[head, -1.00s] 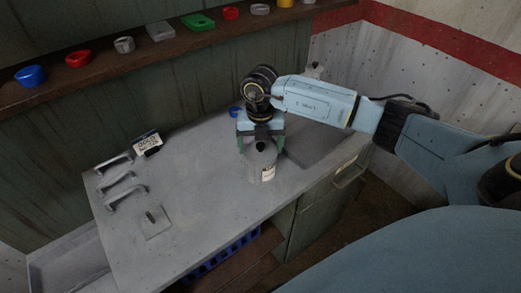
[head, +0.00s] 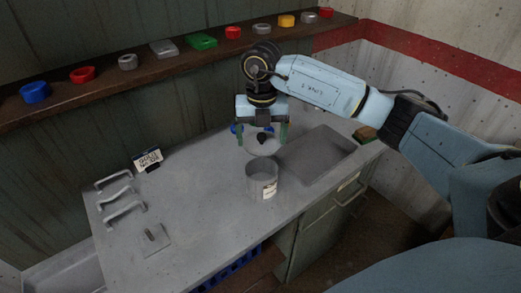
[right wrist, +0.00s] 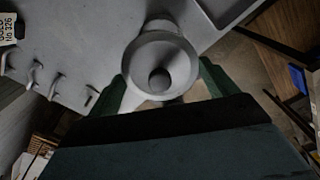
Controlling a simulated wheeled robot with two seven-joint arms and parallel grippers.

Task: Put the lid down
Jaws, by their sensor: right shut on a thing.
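The grey lid (head: 262,150), with a dark knob, is in my right gripper (head: 263,141), between its two green fingers. It is held above and slightly behind the grey canister (head: 257,185), apart from it. The canister stands upright on the grey worktop (head: 205,190), its top open and a pale label on its side. In the right wrist view, the round lid (right wrist: 181,65) and its knob are between the fingertips, and it hides most of what is below. My left gripper is not in view.
Several grey handles (head: 125,213), a small plate with a peg (head: 154,239) and a sign (head: 148,160) are at the left. A shelf (head: 140,79) with coloured items runs behind. The worktop's middle left is clear.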

